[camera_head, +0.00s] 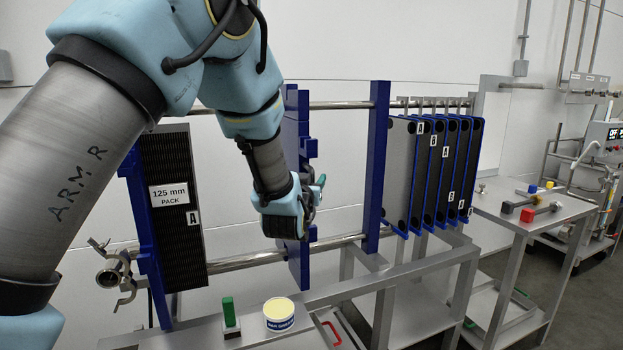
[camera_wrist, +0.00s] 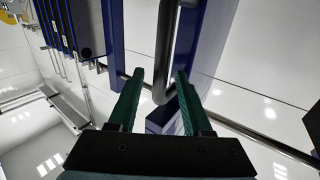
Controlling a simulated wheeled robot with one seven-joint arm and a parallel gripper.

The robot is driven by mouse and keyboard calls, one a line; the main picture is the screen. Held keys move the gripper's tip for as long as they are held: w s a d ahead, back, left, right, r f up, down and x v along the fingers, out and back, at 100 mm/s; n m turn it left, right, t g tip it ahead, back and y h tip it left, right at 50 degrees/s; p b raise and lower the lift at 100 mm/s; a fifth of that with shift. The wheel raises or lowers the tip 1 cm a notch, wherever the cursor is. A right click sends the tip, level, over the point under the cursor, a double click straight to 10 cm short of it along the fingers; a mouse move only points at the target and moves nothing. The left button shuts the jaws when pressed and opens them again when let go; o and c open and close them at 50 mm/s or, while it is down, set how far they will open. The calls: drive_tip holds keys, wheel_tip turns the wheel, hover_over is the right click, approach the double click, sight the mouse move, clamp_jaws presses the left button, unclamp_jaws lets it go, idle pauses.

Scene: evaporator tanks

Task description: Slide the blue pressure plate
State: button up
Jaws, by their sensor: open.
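The blue pressure plate (camera_head: 298,265) stands upright on the two horizontal rails in the middle of the frame, partly hidden behind my arm. In the wrist view its blue face (camera_wrist: 203,50) fills the upper middle. A grey bent bar handle (camera_wrist: 165,50) runs down in front of that face. My gripper (camera_head: 320,184) is at the plate's right side in the head view. In the wrist view its green fingers (camera_wrist: 160,74) are apart, with the handle appearing between them. I cannot tell whether either finger touches it.
A black plate pack (camera_head: 172,195) marked 125 mm is at left. A blue upright (camera_head: 376,165) and several hanging plates (camera_head: 440,170) are at right. Rail space (camera_head: 340,241) between plate and upright is clear. A tub (camera_head: 279,315) and green block (camera_head: 229,312) sit below.

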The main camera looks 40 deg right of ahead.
clamp_jaws()
idle(1.4)
